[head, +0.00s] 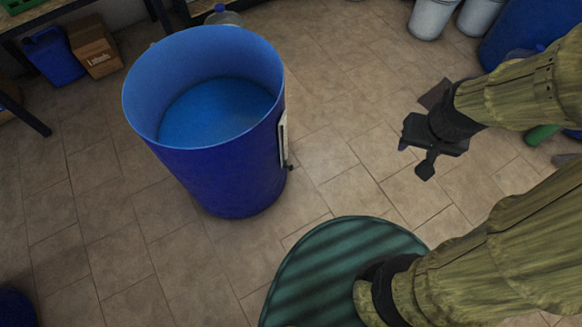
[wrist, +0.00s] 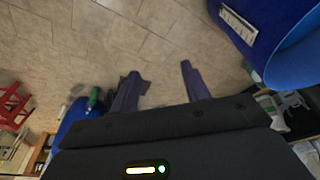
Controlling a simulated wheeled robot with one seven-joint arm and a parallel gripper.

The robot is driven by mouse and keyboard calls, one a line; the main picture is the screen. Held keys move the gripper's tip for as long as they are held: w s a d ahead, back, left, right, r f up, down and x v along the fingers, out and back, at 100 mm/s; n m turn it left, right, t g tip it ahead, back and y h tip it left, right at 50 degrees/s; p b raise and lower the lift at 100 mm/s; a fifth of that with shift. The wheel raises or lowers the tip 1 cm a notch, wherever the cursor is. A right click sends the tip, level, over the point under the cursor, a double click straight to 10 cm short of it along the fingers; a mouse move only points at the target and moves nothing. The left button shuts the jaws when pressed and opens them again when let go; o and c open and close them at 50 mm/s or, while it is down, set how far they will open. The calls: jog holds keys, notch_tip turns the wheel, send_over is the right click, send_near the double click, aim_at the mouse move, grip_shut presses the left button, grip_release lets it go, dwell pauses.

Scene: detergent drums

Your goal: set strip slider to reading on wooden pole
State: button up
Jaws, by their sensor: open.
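A large open blue drum (head: 222,165) stands on the tiled floor, with blue contents low inside it. A pale upright strip (head: 283,138) is on its right outer side, seen nearly edge-on. A small dark piece shows near the strip's lower end; I cannot tell whether it is the slider. The strip (wrist: 238,24) also shows at the upper right in the wrist view, with markings too small to read. My gripper (head: 414,157) is right of the drum, apart from it, open and empty. Its two fingers (wrist: 162,74) are spread in the wrist view. I cannot make out a wooden pole.
A blue jerrycan (head: 52,57) and a cardboard box (head: 93,45) are at the upper left. A clear bottle (head: 223,15) is behind the drum. White buckets (head: 432,18) stand at the upper right. Bare tiles (head: 345,130) lie between drum and gripper.

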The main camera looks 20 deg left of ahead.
jog(key=w+a+f+n+t+y+b, duration=0.1)
jog(key=w+f+n+t+b, duration=0.15)
jog(key=w+f+b, duration=0.7)
jog(key=w+a+f+n+t+y+b, duration=0.15)
jog(key=w+f+n+b, duration=0.35)
jog(key=f, duration=0.8)
jog(key=w+a+f+n+t+y+b, duration=0.1)
jog(key=w+a+f+n+b, duration=0.1)
jog(key=w+f+b, duration=0.8)
jog(key=s+a+f+n+g+y+b, duration=0.1)
jog(key=a+f+y+b, duration=0.3)
jog(key=f+b, duration=0.4)
jog(key=s+a+f+n+g+y+b, duration=0.2)
jog(key=f+b, duration=0.6)
jog(key=f, duration=0.9)
jog(key=s+a+f+n+g+y+b, duration=0.1)
jog(key=s+a+f+n+y+b, duration=0.3)
jog(key=f+y+b, duration=0.4)
notch_tip(320, 180, down, 4)
jog(key=shift+s+a+f+n, duration=0.2)
jog(key=shift+s+a+n, duration=0.25)
jog(key=shift+a, duration=0.45)
jog(key=shift+w, duration=0.1)
jog(key=shift+a, duration=0.15)
